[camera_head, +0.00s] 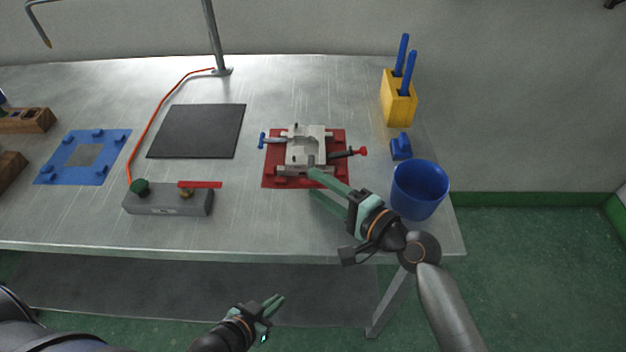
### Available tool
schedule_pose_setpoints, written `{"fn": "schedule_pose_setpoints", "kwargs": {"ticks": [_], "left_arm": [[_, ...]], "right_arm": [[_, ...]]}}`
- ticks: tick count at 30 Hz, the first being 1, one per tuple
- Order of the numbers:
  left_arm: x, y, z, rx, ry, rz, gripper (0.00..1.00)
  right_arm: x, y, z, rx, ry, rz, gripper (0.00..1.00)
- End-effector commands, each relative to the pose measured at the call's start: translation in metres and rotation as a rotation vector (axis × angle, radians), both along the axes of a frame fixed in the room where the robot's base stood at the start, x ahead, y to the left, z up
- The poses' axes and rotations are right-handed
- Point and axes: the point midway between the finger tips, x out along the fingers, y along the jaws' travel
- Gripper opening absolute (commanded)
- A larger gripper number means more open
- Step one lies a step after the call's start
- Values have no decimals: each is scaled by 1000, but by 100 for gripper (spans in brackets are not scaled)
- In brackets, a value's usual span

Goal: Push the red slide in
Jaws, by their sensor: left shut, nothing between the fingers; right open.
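The red slide (361,151) sticks out of the right side of a pale metal mold (293,158), as a dark rod with a red knob at its outer end. A blue-ended slide (263,141) sticks out of the left side. The mold sits on a red plate (272,176). My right gripper (312,182) is open at the front right of the mold, its fingers pointing left. The upper finger is close to the mold's front edge; I cannot tell whether it touches. My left gripper (276,302) is shut and empty, low in front of the table.
A blue cup (420,190) stands right of my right gripper. Behind it are a small blue block (400,147) and a yellow holder (399,110) with blue-handled tools. A grey block (167,202), dark mat (197,131) and blue plate (55,168) lie left. The table (260,228) is bare between.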

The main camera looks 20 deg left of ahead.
Motion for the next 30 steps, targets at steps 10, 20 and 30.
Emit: {"fn": "schedule_pose_setpoints", "kwargs": {"ticks": [10, 20, 30], "left_arm": [[0, -1, -2, -1, 1, -2, 0], [0, -2, -1, -3, 0, -3, 0], [1, -2, 0, -3, -2, -4, 0]], "right_arm": [[11, 20, -3, -1, -1, -1, 48], [11, 20, -3, -1, -1, -1, 35], [11, 20, -3, 0, 0, -1, 0]]}}
